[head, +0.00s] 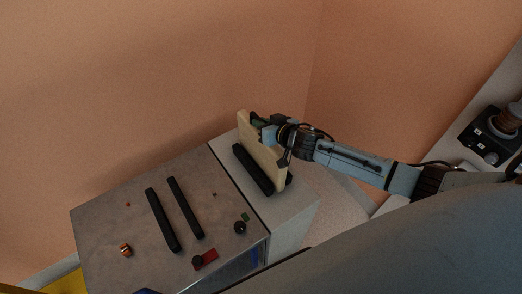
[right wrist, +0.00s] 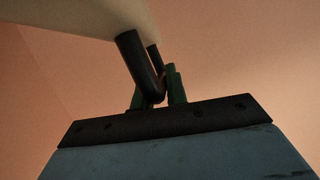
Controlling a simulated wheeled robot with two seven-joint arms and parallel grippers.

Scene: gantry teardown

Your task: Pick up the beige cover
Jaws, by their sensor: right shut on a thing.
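The beige cover (head: 262,158) is a flat panel standing on edge, slightly tilted, at the right end of the bench in the head view. My right gripper (head: 262,123) comes from the right and is shut on the cover's black handle. In the right wrist view the beige cover (right wrist: 90,14) fills the upper left, and the black handle (right wrist: 136,62) passes between the green fingers of the right gripper (right wrist: 158,92). The cover's lower edge is beside a black rail (head: 252,169); I cannot tell whether it touches the surface below. My left gripper is not in view.
The grey bench top (head: 110,210) carries two black bars (head: 162,220), a red block (head: 208,258), black knobs (head: 240,227) and a small copper part (head: 126,250). Orange walls close off the back. Black equipment (head: 490,135) stands at the far right.

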